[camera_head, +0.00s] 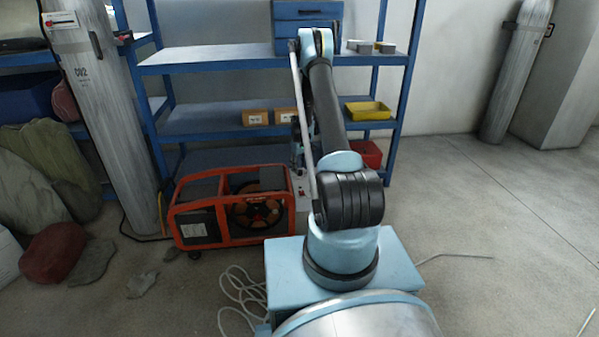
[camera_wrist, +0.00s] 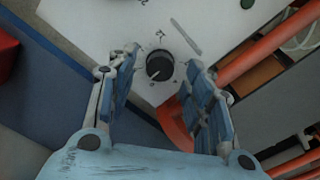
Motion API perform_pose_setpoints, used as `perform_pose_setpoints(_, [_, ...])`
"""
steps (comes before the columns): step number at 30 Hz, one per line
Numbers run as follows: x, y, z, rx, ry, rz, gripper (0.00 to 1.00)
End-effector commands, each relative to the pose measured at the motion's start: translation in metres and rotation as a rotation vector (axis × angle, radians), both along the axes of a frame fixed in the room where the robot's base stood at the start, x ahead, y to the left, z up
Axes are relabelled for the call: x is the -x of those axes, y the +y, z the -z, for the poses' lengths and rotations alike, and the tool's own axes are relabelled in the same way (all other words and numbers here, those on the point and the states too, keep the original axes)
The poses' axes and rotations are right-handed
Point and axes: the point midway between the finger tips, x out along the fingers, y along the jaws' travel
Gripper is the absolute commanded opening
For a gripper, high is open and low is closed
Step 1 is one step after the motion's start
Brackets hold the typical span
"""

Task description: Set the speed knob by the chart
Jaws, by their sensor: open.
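A round black knob (camera_wrist: 159,67) with a light pointer line sits on a white panel (camera_wrist: 95,22) with marks around it in the wrist view. The pointer aims down and left in that view; the marks are too small to read. My gripper (camera_wrist: 163,75) is open, its two blue fingers on either side of the knob; I cannot tell how far above it they are. In the head view the orange-framed machine (camera_head: 232,205) stands on the floor. My arm hides part of its right end panel. I cannot make out a chart.
A blue shelf rack (camera_head: 215,57) stands behind the machine, with cardboard boxes (camera_head: 256,117) and a yellow bin (camera_head: 368,110). A CO2 cylinder (camera_head: 100,110) stands at left beside full sacks (camera_head: 45,175). Cable (camera_head: 238,290) lies on the floor. The floor at right is mostly clear.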

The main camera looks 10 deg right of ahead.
Motion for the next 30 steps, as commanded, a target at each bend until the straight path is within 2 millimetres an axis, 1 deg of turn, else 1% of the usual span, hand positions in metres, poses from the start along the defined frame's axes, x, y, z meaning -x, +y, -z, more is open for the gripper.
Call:
perform_pose_setpoints(3, [0.0, 0.0, 0.011, 0.0, 0.0, 0.0, 0.47])
perform_pose_setpoints(6, [0.0, 0.0, 0.016, 0.0, 0.0, 0.0, 0.47])
perform_pose_setpoints(16, [0.0, 0.0, 0.018, 0.0, 0.0, 0.0, 0.47])
perform_pose_setpoints(17, [0.0, 0.0, 0.018, 0.0, 0.0, 0.0, 0.42])
perform_pose_setpoints(18, [0.0, 0.0, 0.018, 0.0, 0.0, 0.0, 0.33])
perform_pose_setpoints(20, [0.0, 0.0, 0.018, 0.0, 0.0, 0.0, 0.2])
perform_pose_setpoints(21, [0.0, 0.0, 0.018, 0.0, 0.0, 0.0, 0.11])
perform_pose_setpoints(22, [0.0, 0.0, 0.018, 0.0, 0.0, 0.0, 0.04])
perform_pose_setpoints(23, [0.0, 0.0, 0.018, 0.0, 0.0, 0.0, 0.03])
perform_pose_setpoints(30, [0.0, 0.0, 0.018, 0.0, 0.0, 0.035, 0.03])
